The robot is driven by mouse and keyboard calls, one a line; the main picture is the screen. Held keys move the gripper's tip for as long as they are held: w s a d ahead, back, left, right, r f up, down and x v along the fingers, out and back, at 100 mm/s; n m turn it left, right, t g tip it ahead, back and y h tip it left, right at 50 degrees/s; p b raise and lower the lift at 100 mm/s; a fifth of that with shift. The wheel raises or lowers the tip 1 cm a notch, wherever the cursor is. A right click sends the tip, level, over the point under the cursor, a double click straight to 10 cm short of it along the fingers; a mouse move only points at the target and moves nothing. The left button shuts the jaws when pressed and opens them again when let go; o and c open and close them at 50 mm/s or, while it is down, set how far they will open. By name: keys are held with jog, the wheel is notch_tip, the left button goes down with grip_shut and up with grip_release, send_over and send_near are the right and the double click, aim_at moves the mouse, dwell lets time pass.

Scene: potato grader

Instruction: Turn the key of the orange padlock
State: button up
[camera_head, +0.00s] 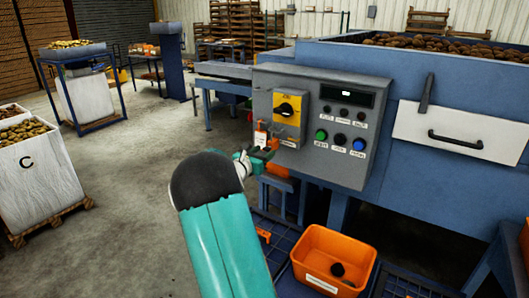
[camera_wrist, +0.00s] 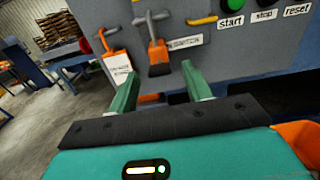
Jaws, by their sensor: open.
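The orange padlock (camera_wrist: 157,50) hangs by its shackle on the grey control panel (camera_wrist: 220,58). A black piece, which looks like the key (camera_wrist: 160,70), sits at its lower end. My gripper (camera_wrist: 158,74) is open; its two green fingers point at the panel, one on each side of the black piece in the picture. I see no contact, and the depth gap is hard to judge. In the head view my gripper (camera_head: 262,155) is in front of the panel's lower left part and hides most of the padlock.
An orange tag with a white label (camera_wrist: 117,64) hangs left of the padlock. A yellow-backed rotary switch (camera_head: 287,107) is above; start, stop and reset buttons (camera_head: 340,141) are to the right. An orange bin (camera_head: 330,250) stands below. Open floor (camera_head: 130,190) lies left.

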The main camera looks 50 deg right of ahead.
jog(key=shift+w+d, duration=0.1)
jog(key=shift+d, duration=0.6)
jog(key=c, duration=1)
